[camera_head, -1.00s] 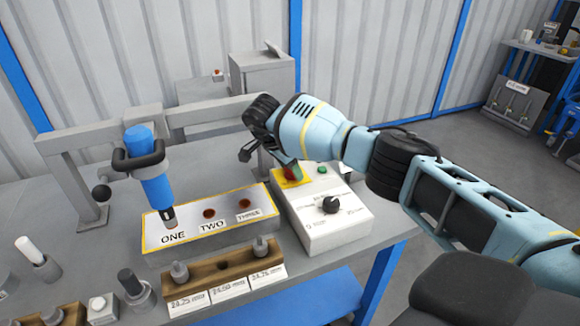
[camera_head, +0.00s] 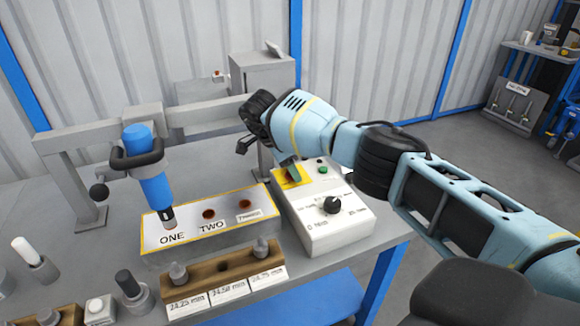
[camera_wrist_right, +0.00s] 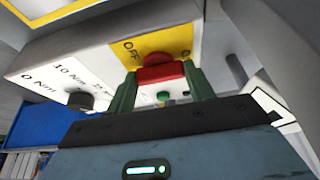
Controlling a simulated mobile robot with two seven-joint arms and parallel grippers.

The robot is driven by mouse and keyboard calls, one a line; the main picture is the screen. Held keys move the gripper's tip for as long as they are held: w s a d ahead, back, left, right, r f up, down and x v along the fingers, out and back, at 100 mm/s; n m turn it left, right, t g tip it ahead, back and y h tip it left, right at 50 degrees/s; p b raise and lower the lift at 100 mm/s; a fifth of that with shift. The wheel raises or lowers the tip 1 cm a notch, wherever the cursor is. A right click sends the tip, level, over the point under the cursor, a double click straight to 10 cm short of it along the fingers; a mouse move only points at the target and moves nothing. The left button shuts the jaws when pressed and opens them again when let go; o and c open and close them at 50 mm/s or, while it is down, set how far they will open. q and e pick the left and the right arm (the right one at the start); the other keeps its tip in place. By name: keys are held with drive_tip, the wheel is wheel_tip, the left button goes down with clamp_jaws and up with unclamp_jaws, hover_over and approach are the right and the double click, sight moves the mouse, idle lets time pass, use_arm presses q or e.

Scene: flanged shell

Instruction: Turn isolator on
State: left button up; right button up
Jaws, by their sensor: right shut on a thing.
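The isolator is a red knob (camera_wrist_right: 160,74) on a yellow plate (camera_wrist_right: 152,46) marked OFF, on top of a white control box (camera_head: 312,238). In the head view the yellow plate (camera_head: 298,181) shows at the box's back left, but the knob is mostly hidden by my right gripper (camera_head: 290,169). In the right wrist view the green fingers of my right gripper (camera_wrist_right: 161,82) are shut on the red knob, one at each side. My left gripper is not in view.
The box also has a black dial (camera_head: 333,205) and a green button (camera_head: 322,169). A blue screwdriver tool (camera_head: 151,178) stands over a plate (camera_head: 225,225) marked ONE, TWO and THREE. A wooden socket holder (camera_head: 215,272) is in front. A grey rail (camera_head: 200,116) runs behind.

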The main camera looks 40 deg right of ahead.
drive_tip(key=o, duration=1)
drive_tip(key=shift+r, duration=0.1)
drive_tip(key=v, duration=0.7)
drive_tip(key=shift+a+r, duration=0.1)
drive_tip(key=shift+r, duration=0.2)
